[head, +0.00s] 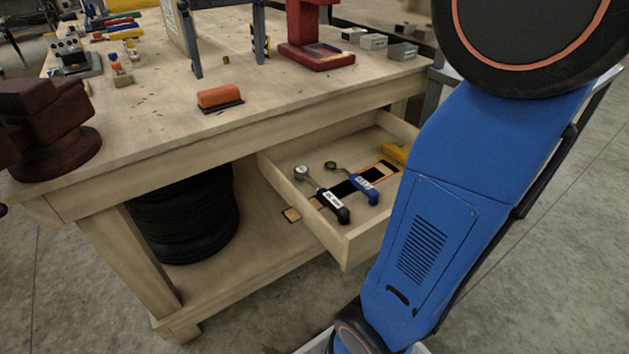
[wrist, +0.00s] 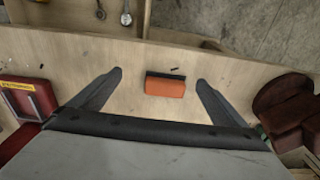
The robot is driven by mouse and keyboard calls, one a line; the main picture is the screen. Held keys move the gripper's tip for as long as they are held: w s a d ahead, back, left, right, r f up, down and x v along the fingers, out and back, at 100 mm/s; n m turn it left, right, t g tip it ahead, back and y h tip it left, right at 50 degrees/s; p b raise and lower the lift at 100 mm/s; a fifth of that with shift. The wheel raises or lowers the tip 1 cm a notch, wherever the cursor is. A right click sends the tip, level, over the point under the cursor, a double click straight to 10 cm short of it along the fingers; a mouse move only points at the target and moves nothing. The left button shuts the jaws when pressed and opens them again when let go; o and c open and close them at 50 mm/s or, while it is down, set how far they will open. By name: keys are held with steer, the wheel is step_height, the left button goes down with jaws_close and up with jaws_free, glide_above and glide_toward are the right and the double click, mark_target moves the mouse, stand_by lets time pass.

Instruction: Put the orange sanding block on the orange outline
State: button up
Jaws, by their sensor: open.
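The orange sanding block (head: 220,96) with a black base lies on the wooden workbench top near its front edge. In the wrist view the block (wrist: 165,86) shows between and below the two fingers of my gripper (wrist: 160,78). The gripper is open and empty, with bare bench on both sides of the block. An orange-edged dark marking (head: 377,172) shows on the floor of the open drawer (head: 348,243), partly covered by tools and cut off by my arm. I cannot tell its full shape.
Two gauge-like tools, one black-handled (head: 334,207) and one blue-handled (head: 366,189), lie in the drawer beside a yellow object (head: 396,153). A dark red vise (head: 50,130) stands on the bench at left and a red stand (head: 312,55) at the back. Black tyres (head: 186,212) sit underneath.

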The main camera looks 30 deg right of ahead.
steer(key=s+d+f+t, duration=0.1)
steer(key=s+d+f, duration=0.1)
steer(key=s+f, duration=1)
steer(key=s+d+f+t, duration=0.2)
steer(key=s+d+f, duration=0.1)
steer(key=s+f, duration=0.9)
steer(key=shift+t, duration=0.3)
steer(key=shift+s+f, duration=0.1)
steer(key=shift+f, duration=0.25)
steer(key=c, duration=0.5)
steer(key=shift+f, duration=0.1)
steer(key=c, duration=0.5)
steer(key=shift+r, duration=0.2)
steer(key=shift+c, duration=0.5)
step_height(320, 180, up, 32)
steer(key=m+g, duration=0.5)
steer(key=m, duration=1.3)
glide_above(218, 89)
steer(key=f, duration=1.1)
steer(key=shift+s+a+f, duration=0.1)
steer(key=shift+s+a, duration=0.25)
steer(key=shift+s, duration=0.05)
steer(key=f, duration=0.4)
steer(key=shift+w+d+f, duration=0.15)
steer(key=shift+w+d, duration=0.2)
steer(key=shift+w, duration=0.05)
steer(key=shift+f, duration=0.6)
